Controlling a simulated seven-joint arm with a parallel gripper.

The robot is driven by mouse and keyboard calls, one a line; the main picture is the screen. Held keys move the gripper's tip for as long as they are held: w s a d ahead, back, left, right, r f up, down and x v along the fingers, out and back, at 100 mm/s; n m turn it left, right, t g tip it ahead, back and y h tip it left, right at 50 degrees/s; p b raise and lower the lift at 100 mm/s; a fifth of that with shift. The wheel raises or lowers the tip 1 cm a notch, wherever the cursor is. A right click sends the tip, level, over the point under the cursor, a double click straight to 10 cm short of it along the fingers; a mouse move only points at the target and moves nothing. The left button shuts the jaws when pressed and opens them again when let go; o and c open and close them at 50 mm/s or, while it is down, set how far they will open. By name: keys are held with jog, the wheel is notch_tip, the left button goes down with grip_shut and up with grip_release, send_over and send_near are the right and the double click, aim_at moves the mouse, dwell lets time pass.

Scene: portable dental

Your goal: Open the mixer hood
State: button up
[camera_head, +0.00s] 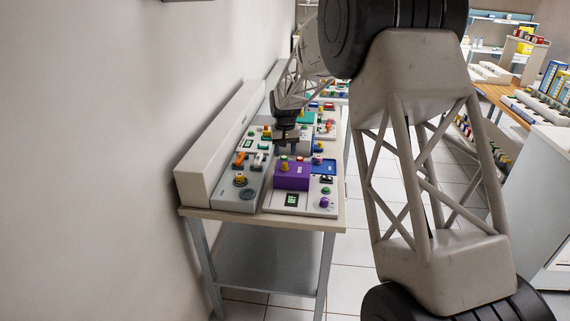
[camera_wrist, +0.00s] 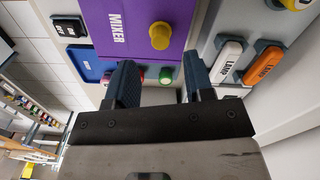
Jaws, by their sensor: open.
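The mixer hood is a purple box with a white MIXER label. It is at the top of the wrist view (camera_wrist: 125,25) and on the near part of the panel in the head view (camera_head: 291,178). It looks shut. A yellow knob (camera_wrist: 160,35) stands on its face. My gripper (camera_wrist: 160,78) is open and empty, its two dark fingers apart. In the head view my gripper (camera_head: 286,128) hangs just beyond the hood, above the panel, not visibly touching it.
A red knob and a green knob (camera_wrist: 166,75) show between my fingers. A blue tray (camera_wrist: 90,62) lies on one side. White and orange LAMP switches (camera_wrist: 263,65) are on the other side. The wall (camera_head: 110,150) is close on the left.

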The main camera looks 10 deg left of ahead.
aim_at(285, 163)
jog(key=shift+f, duration=2.8)
jog(key=shift+c, duration=0.4)
grip_shut()
